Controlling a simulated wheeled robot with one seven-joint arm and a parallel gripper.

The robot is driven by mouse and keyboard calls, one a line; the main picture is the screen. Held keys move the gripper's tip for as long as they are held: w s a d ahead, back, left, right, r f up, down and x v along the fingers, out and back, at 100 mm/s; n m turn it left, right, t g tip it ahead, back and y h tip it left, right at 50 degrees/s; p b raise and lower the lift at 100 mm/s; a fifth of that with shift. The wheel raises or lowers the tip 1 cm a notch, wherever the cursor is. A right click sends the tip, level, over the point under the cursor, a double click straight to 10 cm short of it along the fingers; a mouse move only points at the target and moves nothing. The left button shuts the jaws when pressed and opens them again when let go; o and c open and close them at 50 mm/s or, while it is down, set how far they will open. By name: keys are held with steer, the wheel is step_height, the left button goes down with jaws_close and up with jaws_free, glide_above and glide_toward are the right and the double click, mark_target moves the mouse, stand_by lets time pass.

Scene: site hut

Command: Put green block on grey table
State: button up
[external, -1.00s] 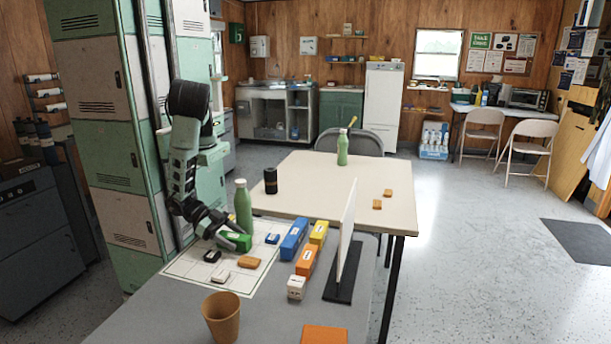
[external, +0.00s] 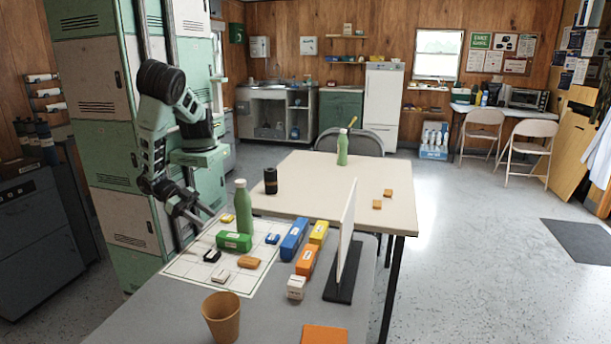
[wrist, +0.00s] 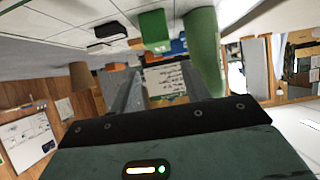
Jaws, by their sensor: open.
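The green block (external: 234,241) lies on a white gridded sheet (external: 190,266) on the grey table (external: 165,315) in the external view. It stands in front of a green bottle (external: 243,208). My gripper (external: 197,230) is open and empty, to the left of the block and apart from it. In the wrist view the green block (wrist: 154,26) shows at the top, beyond the spread fingers (wrist: 160,90), with the green bottle (wrist: 204,50) close to its right.
Black (external: 212,256), white (external: 221,276), orange (external: 249,262) and small blue (external: 272,239) blocks share the sheet. Larger blocks and an upright white panel (external: 347,240) stand to the right. An orange-brown cup (external: 221,318) is in front. A cream table (external: 320,190) stands behind.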

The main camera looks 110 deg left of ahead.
mark_target(232, 235)
steer(key=shift+s, duration=0.1)
stand_by(0.3)
steer(key=p+v, duration=0.5)
steer(key=p+x, duration=0.2)
steer(key=x, duration=1)
steer(key=shift+s+a+f, duration=0.1)
steer(key=shift+a, duration=0.05)
steer(key=shift+p+x, duration=0.85)
steer(key=shift+x, duration=1.85)
steer(key=c, duration=0.9)
steer(key=shift+d+r, duration=0.2)
steer(key=shift+r, duration=0.05)
step_height(232, 235, up, 18)
steer(key=shift+b, duration=0.4)
